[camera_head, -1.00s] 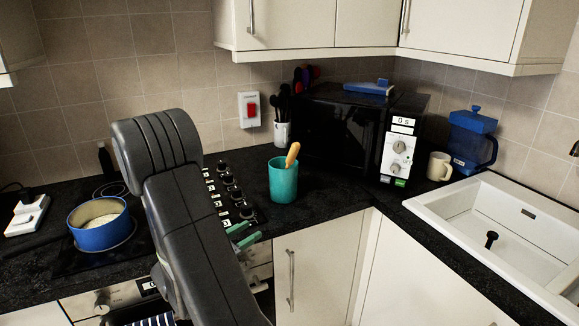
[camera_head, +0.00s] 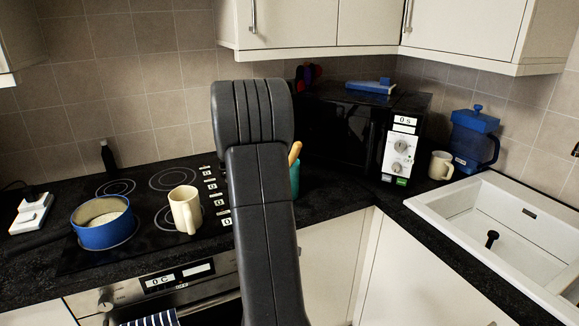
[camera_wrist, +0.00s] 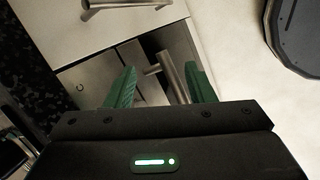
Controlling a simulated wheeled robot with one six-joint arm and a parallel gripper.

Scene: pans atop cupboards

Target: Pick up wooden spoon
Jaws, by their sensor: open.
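The wooden spoon (camera_head: 295,153) stands tilted in a teal cup (camera_head: 295,180) on the dark worktop. Only its orange-brown upper end shows in the head view. My arm covers most of the cup and the spoon's lower part is hidden. My gripper (camera_wrist: 160,68) shows in the wrist view with its two green fingers apart and nothing between them. It faces pale cupboard or drawer fronts with metal handles, and the spoon is not in that view. In the head view the gripper is hidden behind my arm.
A cream mug (camera_head: 185,210) and a blue pan (camera_head: 101,222) stand on the hob left of my arm. A black microwave (camera_head: 340,135) is behind the cup to the right. A blue jug (camera_head: 471,140), another mug (camera_head: 440,165) and a white sink (camera_head: 480,215) are farther right.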

